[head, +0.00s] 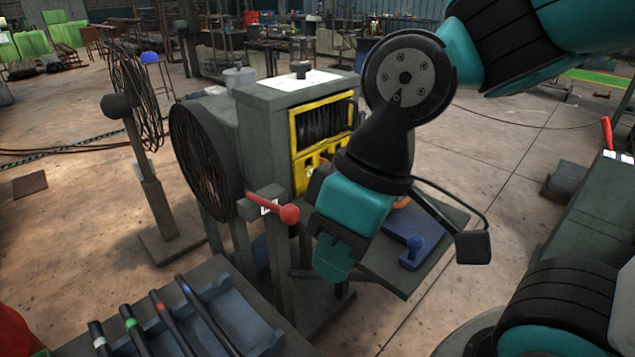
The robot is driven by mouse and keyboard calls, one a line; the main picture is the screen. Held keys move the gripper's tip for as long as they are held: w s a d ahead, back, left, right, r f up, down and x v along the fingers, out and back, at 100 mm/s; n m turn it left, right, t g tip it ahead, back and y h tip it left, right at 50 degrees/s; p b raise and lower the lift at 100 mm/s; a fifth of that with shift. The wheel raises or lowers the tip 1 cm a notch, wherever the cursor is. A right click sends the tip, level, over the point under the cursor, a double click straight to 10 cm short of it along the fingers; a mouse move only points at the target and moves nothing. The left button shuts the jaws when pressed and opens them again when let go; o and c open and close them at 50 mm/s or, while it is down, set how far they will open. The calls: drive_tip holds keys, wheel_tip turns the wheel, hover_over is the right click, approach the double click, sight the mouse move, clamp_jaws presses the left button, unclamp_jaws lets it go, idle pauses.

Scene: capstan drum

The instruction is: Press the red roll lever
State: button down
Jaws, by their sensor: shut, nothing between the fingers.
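The red roll lever (270,206) sticks out from the front left of the grey capstan machine (262,125), beside the round wire-guarded drum (205,158). It runs to the right and slightly down, and ends in a round red knob (289,214). My gripper (333,262) is shut and empty, pointing down. In the picture it is to the right of the knob and a little lower, with a visible gap between them. I cannot tell their difference in depth. My arm covers part of the machine's right side.
A yellow-framed opening (322,122) is on the machine's front. A grey shelf (440,215) carrying a blue part (408,252) lies behind and right of my gripper. A rack of dark rods (212,292) with coloured bands stands at the lower left.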

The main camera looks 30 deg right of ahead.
drive_tip(key=shift+w, duration=0.1)
wheel_tip(320, 180, up, 3)
drive_tip(key=n+h+p, duration=0.3)
drive_tip(key=n+p, duration=0.9)
drive_tip(key=n, duration=0.3)
hover_over(291, 208)
drive_tip(key=d, duration=0.1)
drive_tip(key=shift+s+d+r, duration=0.1)
drive_tip(key=shift+s, duration=0.1)
drive_tip(key=f+p, duration=0.1)
drive_tip(key=f, duration=0.3)
drive_tip(key=f+p, duration=0.1)
drive_tip(key=f, duration=0.4)
drive_tip(key=a+f+p, duration=0.1)
drive_tip(key=f, duration=0.4)
drive_tip(key=shift+w, duration=0.2)
drive_tip(key=shift+f+h, duration=0.1)
drive_tip(key=shift+h, duration=0.2)
